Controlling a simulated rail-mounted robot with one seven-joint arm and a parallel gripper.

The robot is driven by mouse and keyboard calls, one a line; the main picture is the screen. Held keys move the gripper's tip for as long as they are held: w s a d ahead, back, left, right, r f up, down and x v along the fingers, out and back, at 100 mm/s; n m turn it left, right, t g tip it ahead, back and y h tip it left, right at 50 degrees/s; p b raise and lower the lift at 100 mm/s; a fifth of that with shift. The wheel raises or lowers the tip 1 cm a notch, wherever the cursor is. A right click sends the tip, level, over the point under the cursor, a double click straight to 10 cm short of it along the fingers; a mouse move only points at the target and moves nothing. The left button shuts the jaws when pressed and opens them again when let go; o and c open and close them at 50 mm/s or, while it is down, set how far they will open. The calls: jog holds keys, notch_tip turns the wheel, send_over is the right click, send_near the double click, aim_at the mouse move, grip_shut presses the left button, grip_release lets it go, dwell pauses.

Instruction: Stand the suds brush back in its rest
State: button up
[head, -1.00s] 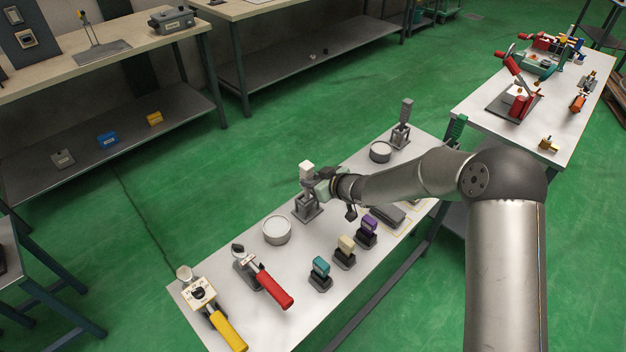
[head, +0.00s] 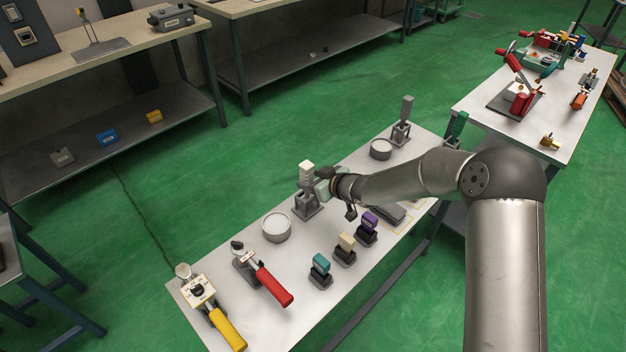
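A brush with a pale ribbed handle (head: 306,173) stands upright in a grey stand (head: 306,208), which I take to be the suds brush and its rest. My gripper (head: 319,184) is just to the right of the handle at about its height. The handle shows clear in front of it. Whether the fingers still touch the handle, and how far apart they are, is too small to tell. A similar grey brush (head: 406,108) stands in another grey stand (head: 401,134) at the table's far end.
The white table (head: 335,305) also carries a round dish (head: 276,228), a second dish (head: 381,149), a red-handled tool (head: 268,278), a yellow-handled tool (head: 222,320), and teal (head: 320,263), cream (head: 346,243) and purple (head: 369,221) handled blocks near its right edge.

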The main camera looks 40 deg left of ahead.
dwell(0.4)
jog(key=p+v, duration=0.2)
jog(key=v, duration=0.6)
jog(key=shift+p, duration=0.3)
dwell(1.0)
dwell(0.3)
jog(key=v, duration=1.7)
jog(key=shift+d+r, duration=0.2)
